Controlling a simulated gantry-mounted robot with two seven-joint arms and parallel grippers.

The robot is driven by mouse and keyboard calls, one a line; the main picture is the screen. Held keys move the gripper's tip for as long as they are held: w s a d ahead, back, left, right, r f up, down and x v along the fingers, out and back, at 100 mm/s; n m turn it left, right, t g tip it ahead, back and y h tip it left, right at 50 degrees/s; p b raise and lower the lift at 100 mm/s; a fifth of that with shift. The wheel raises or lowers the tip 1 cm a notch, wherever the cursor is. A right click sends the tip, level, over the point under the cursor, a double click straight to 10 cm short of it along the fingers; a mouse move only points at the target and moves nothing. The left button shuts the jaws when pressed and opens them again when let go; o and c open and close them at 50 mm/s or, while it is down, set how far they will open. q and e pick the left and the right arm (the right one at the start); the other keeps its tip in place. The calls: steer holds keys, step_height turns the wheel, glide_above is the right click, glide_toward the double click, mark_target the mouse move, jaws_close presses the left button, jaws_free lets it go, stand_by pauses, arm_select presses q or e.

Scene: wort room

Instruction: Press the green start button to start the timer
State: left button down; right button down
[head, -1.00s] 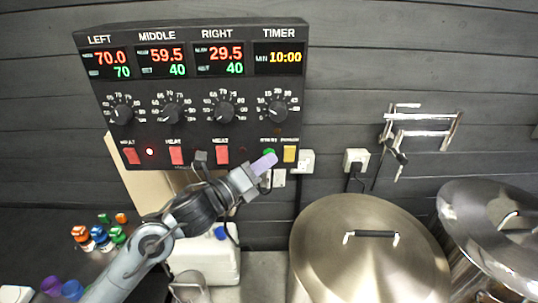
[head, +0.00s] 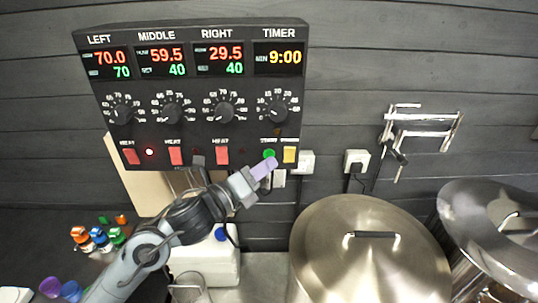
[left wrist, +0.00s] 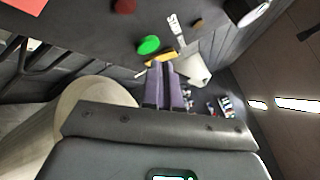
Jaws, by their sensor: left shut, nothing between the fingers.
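The green start button (head: 269,154) is at the lower right of the black control panel (head: 250,132), under the timer knob. It also shows in the left wrist view (left wrist: 149,45), just beyond the fingertips. The timer display (head: 279,58) reads 9:00. My left gripper (head: 264,168) is shut and empty, its purple fingers (left wrist: 167,85) pointing up at the panel just below the green button. A small gap seems to show between fingertips and button; exact contact is hard to tell. My right gripper is not in view.
A yellow button (head: 290,154) sits right of the green one. Red heat switches (head: 222,155) line the panel's lower edge. A lidded steel pot (head: 370,250) stands at lower right, a white container (head: 215,262) below the panel, and small coloured-cap bottles (head: 99,238) at left.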

arm_select(q)
steer(key=shift+s, duration=0.15)
steer(key=shift+s+d+b, duration=0.1)
steer(key=shift+s+b, duration=0.25)
steer(key=shift+s, duration=2)
steer(key=s+f+n+g+y+p, duration=0.15)
steer(key=s+f+n+p, duration=0.35)
steer(key=f, duration=0.5)
steer(key=s+f+n+y+p, duration=0.2)
steer(key=s+f+n, duration=0.3)
steer(key=f, duration=0.4)
steer(key=s+a+f+n+g+y+p, duration=0.2)
steer(key=s+a+f+n+g+y, duration=0.2)
steer(key=s+a+n, duration=0.6)
steer(key=s+a+f+n+g+y+p, duration=0.2)
steer(key=s+a+f+n+g+y, duration=0.1)
steer(key=s+a+n, duration=0.8)
steer(key=shift+s+f+n+g+y+p, duration=0.4)
steer(key=shift+n+g+y, duration=0.4)
steer(key=shift+y, duration=0.35)
